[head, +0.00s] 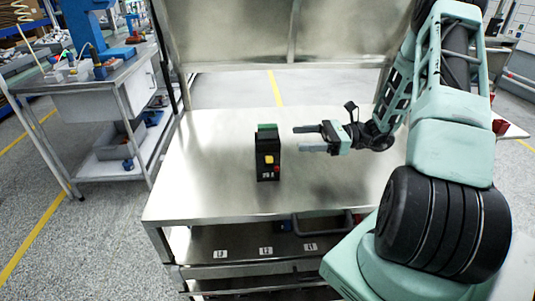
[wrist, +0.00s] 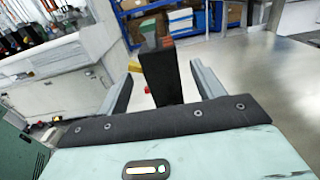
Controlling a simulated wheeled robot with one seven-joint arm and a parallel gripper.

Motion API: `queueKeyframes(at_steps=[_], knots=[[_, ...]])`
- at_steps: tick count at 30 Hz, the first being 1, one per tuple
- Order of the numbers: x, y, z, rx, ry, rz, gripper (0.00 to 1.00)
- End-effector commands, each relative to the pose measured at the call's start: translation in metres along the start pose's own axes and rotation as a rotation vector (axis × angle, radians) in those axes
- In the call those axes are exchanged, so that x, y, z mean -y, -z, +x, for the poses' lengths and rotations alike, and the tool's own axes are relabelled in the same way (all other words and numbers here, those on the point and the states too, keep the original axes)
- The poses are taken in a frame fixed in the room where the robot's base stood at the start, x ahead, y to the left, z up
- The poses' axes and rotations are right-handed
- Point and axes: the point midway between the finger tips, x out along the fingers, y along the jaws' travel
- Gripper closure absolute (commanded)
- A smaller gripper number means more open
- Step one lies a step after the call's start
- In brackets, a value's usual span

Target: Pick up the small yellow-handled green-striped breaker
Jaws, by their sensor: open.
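The breaker (head: 267,158) stands upright on the metal table, a small black block with a green top, a yellow handle and a red button on its front. In the wrist view the black breaker (wrist: 159,77) stands ahead, between the lines of the two fingers, with bits of red and yellow at its left edge. My gripper (head: 308,139) is open and empty, level, just right of the breaker with its fingers pointing left at it. A small gap shows between fingertips and breaker in the head view. In the wrist view my gripper (wrist: 165,75) shows both fingers spread apart.
The steel table (head: 205,190) is otherwise bare around the breaker. A raised metal back panel (head: 240,35) stands behind it. A shelf with labels (head: 265,250) lies below the front edge. Another workbench (head: 90,85) with tools stands at the left.

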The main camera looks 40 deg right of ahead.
Motion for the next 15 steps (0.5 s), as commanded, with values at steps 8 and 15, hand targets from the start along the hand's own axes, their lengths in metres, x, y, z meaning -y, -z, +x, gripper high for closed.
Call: queueKeyframes(at_steps=[8, 15], knots=[[-0.001, 0.000, 0.047, 0.000, -0.003, 0.002, 0.33], [-0.002, -0.002, 0.065, 0.001, -0.005, 0.001, 0.33]])
